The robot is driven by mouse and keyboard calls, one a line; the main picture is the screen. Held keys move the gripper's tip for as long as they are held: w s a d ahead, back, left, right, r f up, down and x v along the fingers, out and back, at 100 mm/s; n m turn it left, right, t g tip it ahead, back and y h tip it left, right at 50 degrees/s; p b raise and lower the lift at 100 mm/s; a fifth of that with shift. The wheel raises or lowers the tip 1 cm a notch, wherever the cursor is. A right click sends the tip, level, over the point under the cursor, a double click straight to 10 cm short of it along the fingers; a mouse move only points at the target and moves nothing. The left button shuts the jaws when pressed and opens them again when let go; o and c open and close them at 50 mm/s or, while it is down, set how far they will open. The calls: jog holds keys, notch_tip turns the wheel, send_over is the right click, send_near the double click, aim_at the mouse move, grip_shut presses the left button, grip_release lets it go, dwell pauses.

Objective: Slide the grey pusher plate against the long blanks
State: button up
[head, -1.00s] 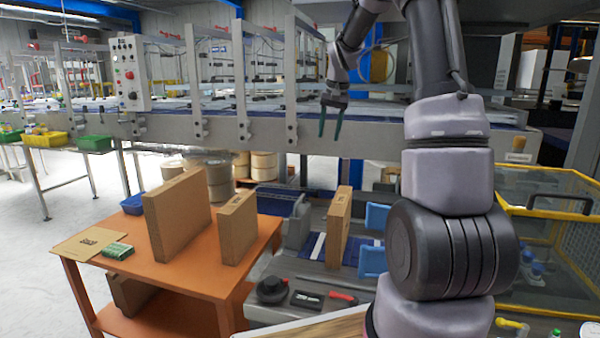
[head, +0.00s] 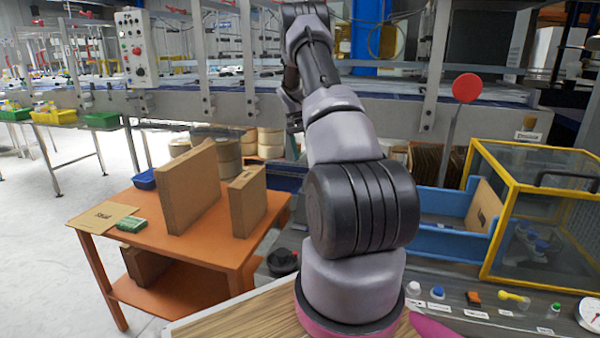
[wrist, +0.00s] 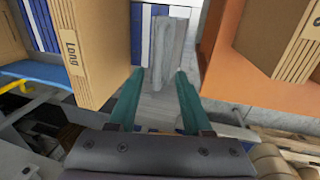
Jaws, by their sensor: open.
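In the wrist view the grey pusher plate (wrist: 170,50) stands upright on a blue-and-white striped bed. My gripper (wrist: 160,74) is open, with its two green fingers pointing toward the plate. The plate's near end lies in line with the gap between the fingertips; I cannot tell whether they touch it. The long blanks (wrist: 88,50), a brown cardboard stack marked "Long", stand to the left of the plate, with a strip of bed between them. In the head view my arm hides the plate, the long blanks and the fingers.
An orange table (head: 205,250) holds two upright brown cardboard pieces (head: 190,185) (head: 247,200); its edge (wrist: 222,60) is close right of my gripper. A blue tray (head: 440,235) and a yellow-framed guard (head: 545,215) stand right of my arm. A red-knobbed lever (head: 466,90) rises behind.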

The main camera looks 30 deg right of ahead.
jog(key=f, duration=0.5)
jog(key=s+d+f, duration=0.1)
jog(key=f, duration=0.1)
jog(key=shift+s+f, duration=0.1)
jog(key=shift+f, duration=0.2)
grip_shut()
dwell(1.0)
jog(key=shift+d, duration=0.15)
